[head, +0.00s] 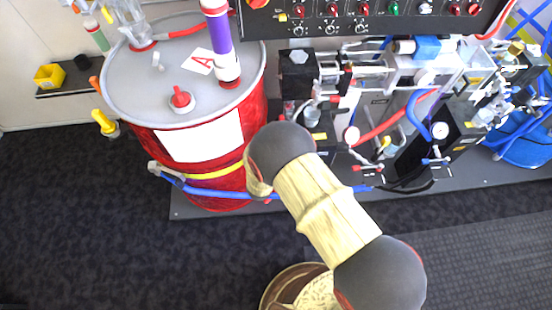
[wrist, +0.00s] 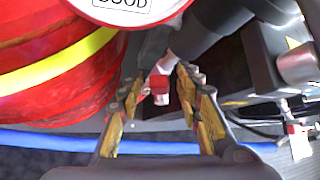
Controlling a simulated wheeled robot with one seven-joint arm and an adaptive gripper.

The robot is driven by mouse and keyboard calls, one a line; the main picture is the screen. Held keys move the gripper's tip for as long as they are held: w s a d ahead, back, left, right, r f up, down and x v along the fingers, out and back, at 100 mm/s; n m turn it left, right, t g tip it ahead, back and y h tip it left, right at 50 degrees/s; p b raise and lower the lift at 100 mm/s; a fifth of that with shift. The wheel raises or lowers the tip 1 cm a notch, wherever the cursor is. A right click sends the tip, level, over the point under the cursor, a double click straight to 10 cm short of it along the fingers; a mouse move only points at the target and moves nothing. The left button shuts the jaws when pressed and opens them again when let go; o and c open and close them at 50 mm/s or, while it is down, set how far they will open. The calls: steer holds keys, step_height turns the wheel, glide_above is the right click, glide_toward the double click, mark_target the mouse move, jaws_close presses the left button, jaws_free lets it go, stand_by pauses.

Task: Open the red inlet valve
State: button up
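In the wrist view, my gripper (wrist: 157,82) is open, with one yellow finger on each side and a gap between them. A small red block-shaped part (wrist: 159,86) with a pale piece above it shows in that gap; it appears to be the red inlet valve's handle. I cannot tell how far beyond the fingertips it lies, and no contact shows. In the head view, my arm covers the area beside the red drum (head: 222,150), so my fingers and this part are hidden there.
The red drum also stands close at left in the wrist view (wrist: 60,75). A blue hose (head: 225,192) runs low across the front. Black pump equipment (head: 298,72) and a control panel (head: 365,18) stand to the right and behind. Dark floor in front is clear.

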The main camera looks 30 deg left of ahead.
steer(key=shift+s+r, duration=0.4)
steer(key=shift+r, duration=0.05)
steer(key=v, duration=1)
steer(key=shift+s+d+r, duration=0.15)
steer(key=shift+s, duration=0.2)
